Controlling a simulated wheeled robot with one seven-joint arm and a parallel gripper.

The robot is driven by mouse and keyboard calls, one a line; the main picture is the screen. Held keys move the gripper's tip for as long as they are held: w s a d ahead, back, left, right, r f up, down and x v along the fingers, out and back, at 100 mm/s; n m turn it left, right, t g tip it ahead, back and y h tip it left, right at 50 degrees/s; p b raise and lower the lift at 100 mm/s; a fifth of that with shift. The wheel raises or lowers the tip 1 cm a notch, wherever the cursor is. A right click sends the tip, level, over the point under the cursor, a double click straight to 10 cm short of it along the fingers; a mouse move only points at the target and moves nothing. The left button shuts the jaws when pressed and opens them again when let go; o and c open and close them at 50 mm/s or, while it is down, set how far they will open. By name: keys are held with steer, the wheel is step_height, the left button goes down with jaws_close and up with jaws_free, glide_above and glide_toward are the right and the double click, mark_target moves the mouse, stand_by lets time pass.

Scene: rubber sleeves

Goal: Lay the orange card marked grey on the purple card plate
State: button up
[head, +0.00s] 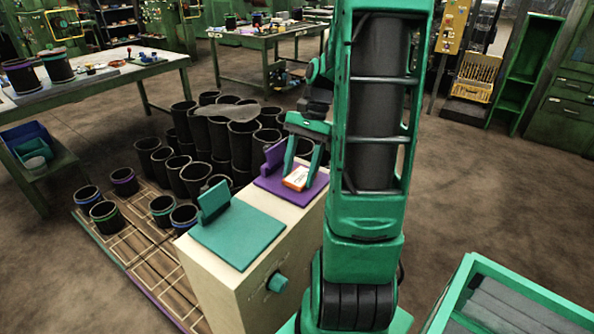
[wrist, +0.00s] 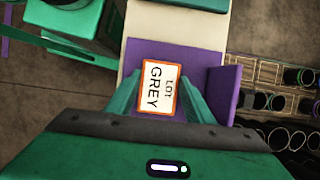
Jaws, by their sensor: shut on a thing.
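The purple card plate (wrist: 152,49) is directly beneath the card, with an upright purple back piece. In the head view the plate (head: 272,187) lies on the far end of a cream stand. I cannot tell whether the card touches the plate.
A teal plate (head: 238,236) with an upright back lies on the near end of the cream stand (head: 235,287). Many black sleeves (head: 195,178) stand on the floor and a slatted pallet to the left. A green-framed bin (head: 515,305) is at the lower right.

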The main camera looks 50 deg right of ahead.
steer(key=shift+f, duration=0.25)
steer(key=o, duration=1)
steer(key=shift+a, duration=0.1)
steer(key=shift+o, duration=0.6)
steer(key=shift+s+f, duration=0.1)
steer(key=shift+s, duration=0.05)
steer(key=s+v, duration=0.1)
steer(key=v, duration=1.2)
steer(key=n, duration=0.2)
glide_above(293, 180)
steer(key=s+a+f+n+h, duration=0.2)
steer(key=s+a+f+n, duration=0.1)
steer(key=s, duration=0.3)
steer(key=s+a+f+n+h, duration=0.2)
steer(key=s+a+f+n, duration=0.2)
steer(key=s, duration=0.3)
steer(key=shift+s+f+n+t, duration=0.25)
steer(key=shift+s+n+t, duration=0.05)
steer(key=shift+n, duration=0.2)
